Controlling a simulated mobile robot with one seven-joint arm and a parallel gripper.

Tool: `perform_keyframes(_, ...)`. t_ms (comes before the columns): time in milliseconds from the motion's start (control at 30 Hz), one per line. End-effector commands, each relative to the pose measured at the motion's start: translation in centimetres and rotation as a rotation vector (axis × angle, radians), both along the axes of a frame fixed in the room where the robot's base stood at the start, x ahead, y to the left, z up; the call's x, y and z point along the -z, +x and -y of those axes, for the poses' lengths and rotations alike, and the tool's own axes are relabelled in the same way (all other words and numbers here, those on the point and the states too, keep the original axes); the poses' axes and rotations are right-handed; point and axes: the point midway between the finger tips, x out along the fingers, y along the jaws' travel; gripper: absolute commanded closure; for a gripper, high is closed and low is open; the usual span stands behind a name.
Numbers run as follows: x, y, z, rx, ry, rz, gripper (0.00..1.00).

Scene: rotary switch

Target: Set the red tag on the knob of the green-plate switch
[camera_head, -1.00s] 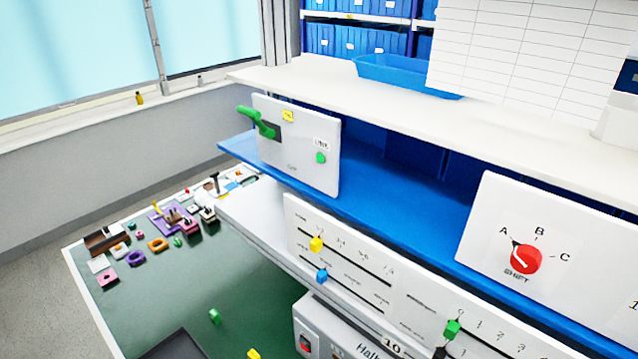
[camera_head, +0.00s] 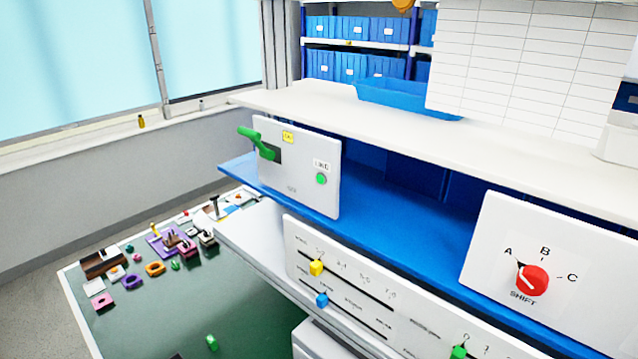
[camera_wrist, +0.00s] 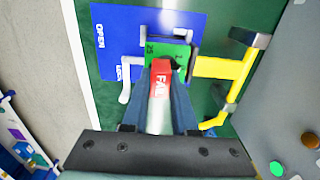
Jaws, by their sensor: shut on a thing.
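In the wrist view, my gripper (camera_wrist: 163,92) is shut on the red tag (camera_wrist: 162,84), which has white letters partly covered by the fingers. A small green plate (camera_wrist: 152,48) marked 25 lies just beyond the fingertips, mounted over a blue panel. The tag and fingers overlap the plate in the picture, so I cannot tell whether the tag touches it. The knob cannot be made out clearly behind the tag. My gripper is not seen in the head view, and I cannot pick out the green-plate switch there.
A blue panel (camera_wrist: 115,35) marked OPEN lies behind the green plate. A white lever (camera_wrist: 125,84) is left of it and a yellow handle (camera_wrist: 238,72) right of it. In the head view, a red SHIFT knob (camera_head: 532,281) sits on a white panel.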

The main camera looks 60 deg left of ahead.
Motion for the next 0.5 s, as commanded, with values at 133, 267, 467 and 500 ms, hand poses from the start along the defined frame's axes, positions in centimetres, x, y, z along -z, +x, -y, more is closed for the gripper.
perform_keyframes(133, 0.16, 0.02, 0.0, 0.0, 0.0, 0.001, 0.61)
perform_keyframes(267, 0.17, 0.0, 0.0, 0.0, 0.0, 0.0, 0.39)
perform_keyframes(467, 0.17, -0.01, 0.0, 0.0, 0.0, 0.0, 0.39)
perform_keyframes(500, 0.16, -0.01, 0.0, 0.0, 0.0, 0.0, 0.39)
